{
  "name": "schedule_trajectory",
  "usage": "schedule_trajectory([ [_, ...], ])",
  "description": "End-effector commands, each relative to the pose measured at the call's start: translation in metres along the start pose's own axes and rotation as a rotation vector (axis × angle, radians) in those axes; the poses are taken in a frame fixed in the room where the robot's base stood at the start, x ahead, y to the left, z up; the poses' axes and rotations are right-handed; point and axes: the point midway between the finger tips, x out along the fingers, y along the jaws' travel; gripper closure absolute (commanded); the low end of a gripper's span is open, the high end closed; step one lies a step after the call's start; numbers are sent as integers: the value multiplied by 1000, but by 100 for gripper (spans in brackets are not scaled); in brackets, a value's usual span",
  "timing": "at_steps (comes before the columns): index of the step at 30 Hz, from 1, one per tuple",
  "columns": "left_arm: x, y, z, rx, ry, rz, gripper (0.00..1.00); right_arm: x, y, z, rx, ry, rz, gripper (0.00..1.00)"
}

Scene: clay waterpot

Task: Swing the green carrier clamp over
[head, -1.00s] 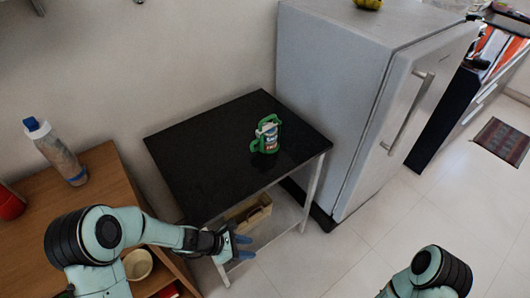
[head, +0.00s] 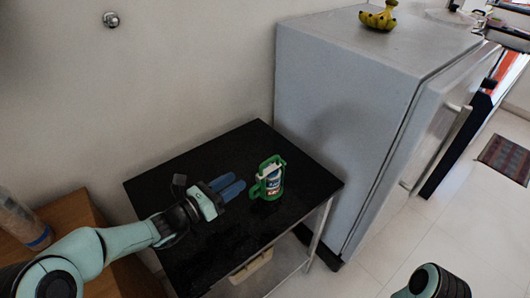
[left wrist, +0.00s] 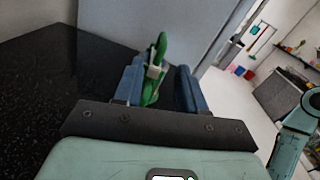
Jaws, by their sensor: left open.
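The green carrier clamp (head: 254,190) is a green handled frame around a can with a white and blue label (head: 272,180). It stands upright on the black table, near the table's right side. My left gripper (head: 232,187) is open and level just left of it, with blue fingers pointing at its handle. In the left wrist view the green carrier (left wrist: 157,62) shows ahead between the two blue fingers (left wrist: 157,88), with its lower part hidden. I cannot tell whether the fingers touch it. My right gripper is out of view; only part of my right arm shows.
The black table (head: 190,255) stands against the wall beside a grey fridge (head: 340,110) with bananas (head: 378,18) on top. A wooden cabinet (head: 75,212) with a bottle (head: 22,222) is at the left. A wooden box (head: 252,266) sits under the table.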

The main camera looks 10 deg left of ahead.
Motion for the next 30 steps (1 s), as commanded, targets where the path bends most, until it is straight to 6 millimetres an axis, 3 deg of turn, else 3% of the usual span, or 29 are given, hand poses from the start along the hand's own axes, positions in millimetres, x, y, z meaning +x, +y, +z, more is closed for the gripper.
schedule_trajectory([
  [5, 21, -1, 0, 1, 0, -5, 60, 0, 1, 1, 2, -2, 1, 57],
  [18, 109, -2, -1, -1, 0, -3, 60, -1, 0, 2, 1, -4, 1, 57],
  [24, 128, -1, -1, 0, 1, -2, 60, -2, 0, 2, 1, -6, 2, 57],
  [30, 132, -1, 0, 1, 1, -1, 60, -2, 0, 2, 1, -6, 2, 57],
])
